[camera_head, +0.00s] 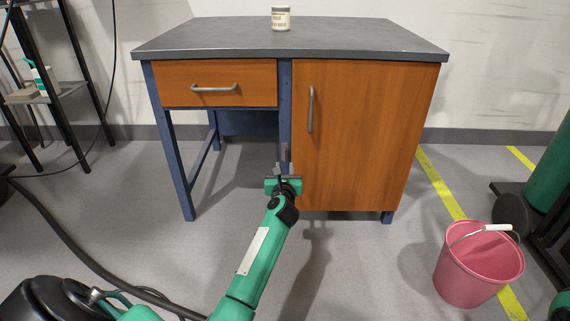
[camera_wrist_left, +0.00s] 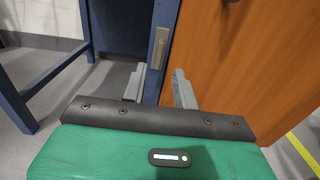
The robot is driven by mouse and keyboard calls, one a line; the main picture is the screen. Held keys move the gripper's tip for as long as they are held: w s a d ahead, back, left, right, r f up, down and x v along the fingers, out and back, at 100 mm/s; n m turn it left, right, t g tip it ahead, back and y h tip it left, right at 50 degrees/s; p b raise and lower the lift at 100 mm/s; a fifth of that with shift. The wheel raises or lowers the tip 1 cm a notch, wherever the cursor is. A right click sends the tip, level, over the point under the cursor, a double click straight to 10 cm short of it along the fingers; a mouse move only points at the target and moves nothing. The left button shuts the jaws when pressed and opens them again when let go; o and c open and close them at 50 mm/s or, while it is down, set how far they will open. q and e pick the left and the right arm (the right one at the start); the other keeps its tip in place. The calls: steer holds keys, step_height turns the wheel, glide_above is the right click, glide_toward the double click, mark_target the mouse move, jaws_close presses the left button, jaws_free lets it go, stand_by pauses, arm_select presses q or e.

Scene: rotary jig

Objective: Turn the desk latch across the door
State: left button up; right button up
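The desk (camera_head: 290,38) has a wooden door (camera_head: 360,135) on the right, which looks closed. The latch (camera_head: 284,152), a small grey bar, stands upright on the blue post at the door's left edge. It also shows in the left wrist view (camera_wrist_left: 159,48), along the post and not across the door. My left gripper (camera_head: 284,171) is just below the latch in the head view. In the left wrist view its two grey fingers (camera_wrist_left: 159,86) are apart with nothing between them, the latch lying beyond their tips. My right gripper is not in view.
A drawer (camera_head: 230,85) with a handle is left of the post, above open leg room. The door has a vertical handle (camera_head: 311,108). A jar (camera_head: 281,18) stands on the desktop. A pink bucket (camera_head: 470,272) is on the floor at right; a dark shelf (camera_head: 62,90) stands at left.

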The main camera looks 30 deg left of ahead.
mark_target(284, 155)
arm_select(q)
steer(key=b+x, duration=0.2)
steer(key=x, duration=0.3)
steer(key=shift+w+a+f, duration=0.1)
steer(key=shift+w+a+b, duration=0.35)
steer(key=shift+w+b, duration=0.05)
steer(key=shift+w, duration=0.1)
steer(key=shift+c, duration=0.2)
jaws_close()
